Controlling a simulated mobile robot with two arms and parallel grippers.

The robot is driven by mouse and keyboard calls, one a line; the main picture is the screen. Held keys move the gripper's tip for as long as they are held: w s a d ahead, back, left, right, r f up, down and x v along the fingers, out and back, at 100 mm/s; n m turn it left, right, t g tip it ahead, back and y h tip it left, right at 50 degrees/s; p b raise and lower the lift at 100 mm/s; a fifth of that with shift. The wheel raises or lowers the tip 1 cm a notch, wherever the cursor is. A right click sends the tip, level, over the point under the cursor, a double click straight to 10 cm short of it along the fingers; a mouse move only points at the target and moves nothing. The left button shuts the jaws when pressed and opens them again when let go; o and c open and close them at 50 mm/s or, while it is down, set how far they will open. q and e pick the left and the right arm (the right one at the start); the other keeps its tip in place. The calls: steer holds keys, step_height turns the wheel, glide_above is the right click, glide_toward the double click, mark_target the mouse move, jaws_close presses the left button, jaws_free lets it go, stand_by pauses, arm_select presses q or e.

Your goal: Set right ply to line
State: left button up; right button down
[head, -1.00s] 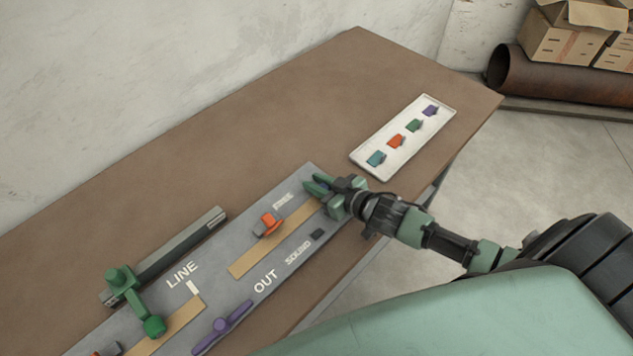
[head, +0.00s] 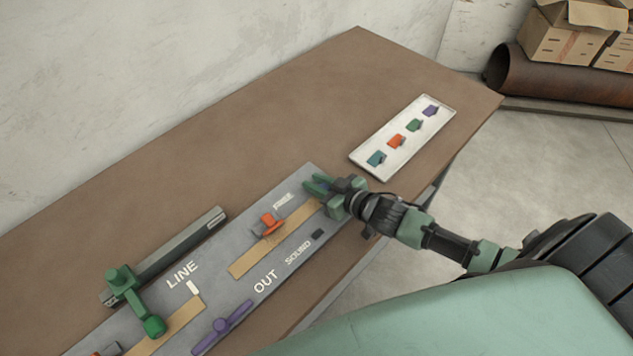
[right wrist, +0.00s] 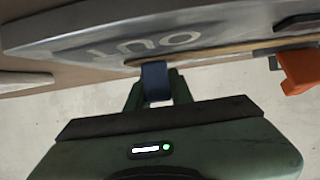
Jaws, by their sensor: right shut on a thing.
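The right ply (head: 262,252) is a tan strip lying on the grey machine plate (head: 250,225). Its near-left end is apart from the white mark (head: 193,287) by the word LINE. A left tan strip (head: 175,322) lies beyond the mark. My right gripper (head: 320,189) is at the right ply's far end, by the word FREE. It is shut on a dark blue tab (right wrist: 155,82), which shows between the fingers in the right wrist view. The tab's join to the ply is hard to see. My left gripper is not in view.
An orange clamp (head: 269,222) sits at the ply's upper edge. A white tray (head: 371,152) holds several coloured pieces. The brown table behind is clear.

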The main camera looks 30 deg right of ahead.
mark_target(294, 210)
steer(key=s+a, duration=0.1)
steer(key=a, duration=0.1)
steer(key=s+a+p, duration=0.1)
steer(key=a, duration=0.2)
steer(key=a+p, duration=0.1)
steer(key=a, duration=0.2)
steer(key=shift+s, duration=0.4)
steer(key=shift+d, duration=0.1)
steer(key=c, duration=1.2)
jaws_free()
steer(key=shift+c, duration=0.2)
steer(key=shift+s, duration=0.15)
steer(key=b+v, duration=0.1)
steer(key=v, duration=0.6)
steer(key=shift+s+r, duration=0.15)
steer(key=shift+s, duration=0.1)
